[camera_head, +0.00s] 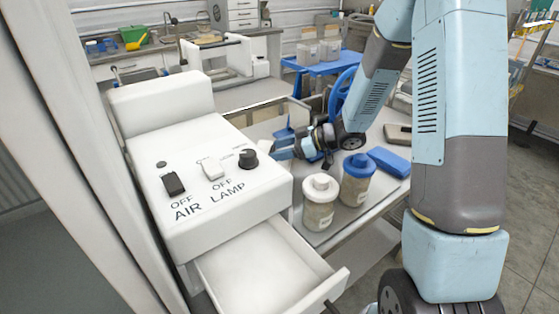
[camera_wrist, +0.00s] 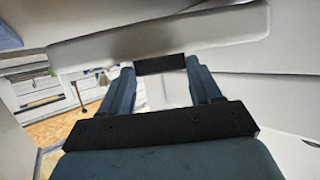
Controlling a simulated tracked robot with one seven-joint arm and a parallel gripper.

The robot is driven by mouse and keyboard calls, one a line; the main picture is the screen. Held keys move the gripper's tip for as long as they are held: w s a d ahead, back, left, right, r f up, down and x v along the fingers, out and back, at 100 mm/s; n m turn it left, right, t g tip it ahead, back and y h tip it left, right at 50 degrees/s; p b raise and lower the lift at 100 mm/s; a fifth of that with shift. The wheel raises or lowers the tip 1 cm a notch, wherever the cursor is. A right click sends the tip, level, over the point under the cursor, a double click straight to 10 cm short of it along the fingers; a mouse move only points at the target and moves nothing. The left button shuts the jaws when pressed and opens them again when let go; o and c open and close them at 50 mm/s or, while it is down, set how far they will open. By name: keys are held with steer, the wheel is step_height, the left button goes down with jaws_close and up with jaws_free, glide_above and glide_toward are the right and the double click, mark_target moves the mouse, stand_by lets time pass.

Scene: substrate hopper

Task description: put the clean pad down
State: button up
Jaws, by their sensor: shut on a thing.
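My gripper (camera_head: 284,150) reaches left beside the white machine box, behind the two jars. In the wrist view its two blue fingers (camera_wrist: 161,68) are shut on a dark block between their tips, which I take to be the clean pad (camera_wrist: 160,64). Pale surfaces lie close beyond the block. Whether the block touches them I cannot tell. In the head view the held thing is too small and hidden to make out.
A white box (camera_head: 205,180) with AIR and LAMP switches stands left, its drawer (camera_head: 262,270) open below. A white-lidded jar (camera_head: 320,202), a blue-lidded jar (camera_head: 357,180) and a blue block (camera_head: 388,162) stand on the bench. A blue wheel (camera_head: 343,92) stands behind my arm.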

steer(key=shift+f, duration=2)
steer(key=o, duration=1.1)
